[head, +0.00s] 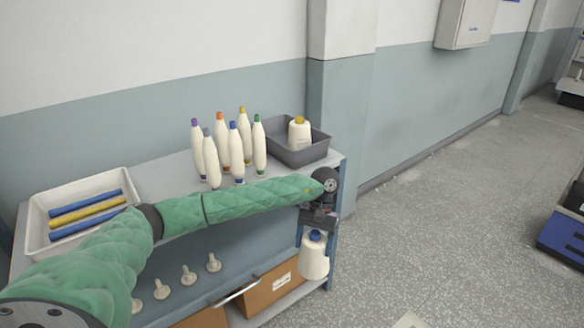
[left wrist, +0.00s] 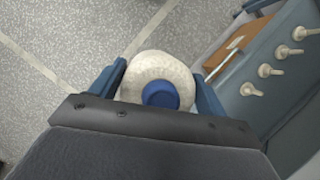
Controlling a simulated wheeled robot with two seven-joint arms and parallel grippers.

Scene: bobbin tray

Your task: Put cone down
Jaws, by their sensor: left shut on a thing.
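A cream thread cone (head: 314,262) with a blue tip hangs upright from my left gripper (head: 317,234), which is shut on its top. The cone is past the right end of the table, above the floor. In the left wrist view the cone (left wrist: 158,80) shows from above, between the two blue fingers of my left gripper (left wrist: 160,92). Another cream cone (head: 299,135) with a yellow tip stands in the grey tray (head: 284,154) at the table's back right. My right gripper is not in view.
Several slim bobbins (head: 233,150) with coloured tips stand on the table (head: 178,168) beside the grey tray. A white tray (head: 43,200) with blue and yellow tubes is at the left. Pegs (head: 214,263) stick out of the table's front, above cardboard boxes (head: 275,288). Open floor (head: 430,220) lies right.

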